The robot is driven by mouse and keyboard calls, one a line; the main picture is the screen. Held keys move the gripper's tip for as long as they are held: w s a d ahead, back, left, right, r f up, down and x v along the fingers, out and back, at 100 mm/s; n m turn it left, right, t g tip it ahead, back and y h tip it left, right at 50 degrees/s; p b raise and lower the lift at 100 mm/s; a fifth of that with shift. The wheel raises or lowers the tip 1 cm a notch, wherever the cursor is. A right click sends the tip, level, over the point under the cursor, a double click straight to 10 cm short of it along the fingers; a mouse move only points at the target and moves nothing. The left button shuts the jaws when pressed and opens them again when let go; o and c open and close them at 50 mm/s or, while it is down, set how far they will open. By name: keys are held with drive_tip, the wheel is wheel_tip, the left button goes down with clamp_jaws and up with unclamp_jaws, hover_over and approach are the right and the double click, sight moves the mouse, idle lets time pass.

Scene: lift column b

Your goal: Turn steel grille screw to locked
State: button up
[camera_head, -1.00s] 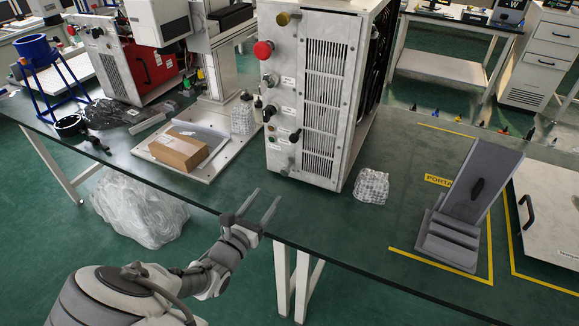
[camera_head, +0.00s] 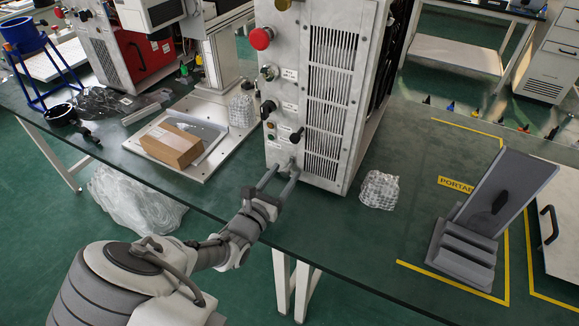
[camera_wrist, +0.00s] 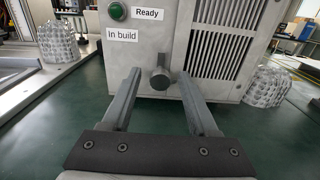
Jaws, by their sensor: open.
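The steel grille screw (camera_wrist: 160,77) is a grey round knob with a stub below it, low on the front of the metal cabinet (camera_wrist: 220,75). In the head view the screw (camera_head: 291,164) shows small at the cabinet's lower edge, partly behind the fingers. My gripper (camera_head: 279,174) is open and empty, pointing at the screw from the front. In the wrist view its two fingers (camera_wrist: 158,88) stand left and right of the screw, with a gap on each side. I cannot tell whether the tips reach past it. No locked mark is readable.
Above the screw are a green button (camera_wrist: 117,11) and black knobs (camera_head: 297,134). The vented grille (camera_head: 331,103) is to its right. Bubble-wrapped bundles (camera_head: 379,190) (camera_head: 241,111) stand on both sides. A grey stand (camera_head: 482,222) is at right. The table front is clear.

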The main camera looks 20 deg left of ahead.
drive_tip(key=shift+w, duration=0.65)
drive_tip(key=shift+c, duration=0.3)
clamp_jaws()
